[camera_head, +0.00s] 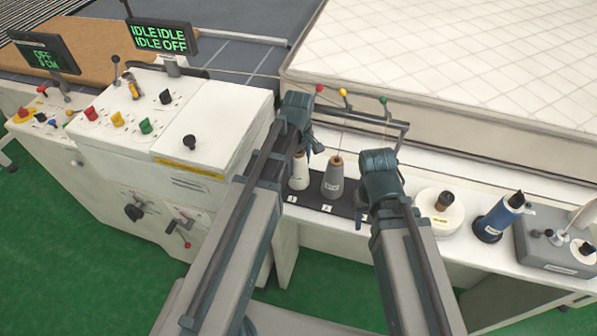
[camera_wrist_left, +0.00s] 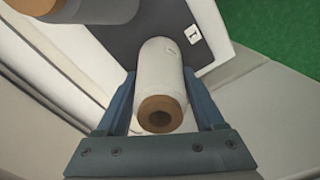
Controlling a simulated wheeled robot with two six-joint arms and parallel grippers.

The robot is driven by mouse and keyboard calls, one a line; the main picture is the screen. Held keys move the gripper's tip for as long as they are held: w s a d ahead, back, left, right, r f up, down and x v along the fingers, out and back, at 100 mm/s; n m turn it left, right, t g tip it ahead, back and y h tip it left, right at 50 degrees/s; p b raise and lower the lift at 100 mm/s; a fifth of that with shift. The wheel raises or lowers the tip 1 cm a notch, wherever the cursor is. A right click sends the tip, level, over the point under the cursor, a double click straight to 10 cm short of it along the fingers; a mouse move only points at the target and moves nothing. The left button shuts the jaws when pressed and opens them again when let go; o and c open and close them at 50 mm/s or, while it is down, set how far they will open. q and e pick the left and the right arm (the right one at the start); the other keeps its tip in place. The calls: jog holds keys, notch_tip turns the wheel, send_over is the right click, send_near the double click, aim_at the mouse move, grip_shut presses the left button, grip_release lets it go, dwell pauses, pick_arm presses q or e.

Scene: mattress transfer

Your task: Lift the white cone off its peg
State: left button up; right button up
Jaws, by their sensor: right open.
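The white cone (camera_head: 299,174) stands at position 1 on a dark base (camera_head: 318,201), left of a grey cone (camera_head: 332,180). My left gripper (camera_head: 298,135) is above it. In the left wrist view the white cone (camera_wrist_left: 160,75), with its brown core end toward the camera, lies between the two fingers of my left gripper (camera_wrist_left: 160,85). The fingers are close along both sides; whether they press on it cannot be told. The peg inside is hidden. My right gripper (camera_head: 379,165) is open and empty, right of the grey cone.
A rail with coloured knobs (camera_head: 343,95) runs behind the cones. A control cabinet (camera_head: 205,125) stands left. The mattress (camera_head: 450,50) lies behind.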

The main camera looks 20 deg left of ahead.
pick_arm(q)
grip_shut()
jog(key=shift+r, duration=0.15)
notch_tip(320, 180, up, 10)
jog(key=p, duration=1)
jog(key=shift+f, duration=0.2)
